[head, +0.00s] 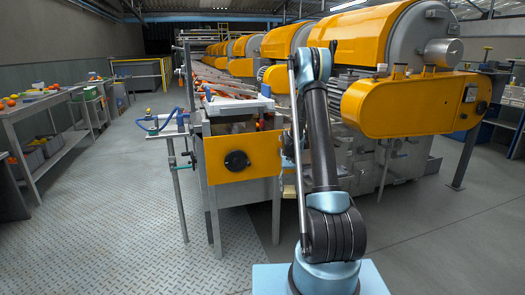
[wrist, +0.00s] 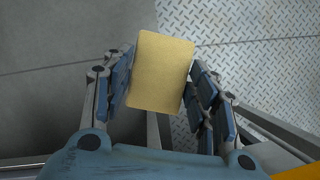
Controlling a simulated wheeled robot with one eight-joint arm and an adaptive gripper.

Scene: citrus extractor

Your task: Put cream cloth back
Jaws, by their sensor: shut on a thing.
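The cream cloth (wrist: 160,68) shows in the wrist view as a flat, pale yellow rectangle with rounded corners, slightly tilted. My gripper (wrist: 163,88) has its blue finger pads on both sides of the cloth and is shut on it, holding it above the floor. In the head view my arm rises in front of the machine.
A yellow-fronted stand (head: 226,158) with a black knob and a white tray (head: 238,106) on top is left of my arm. Large yellow extractors (head: 375,35) stand behind. A bench (head: 45,100) with fruit stands far left. The plate floor (head: 130,190) between is clear.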

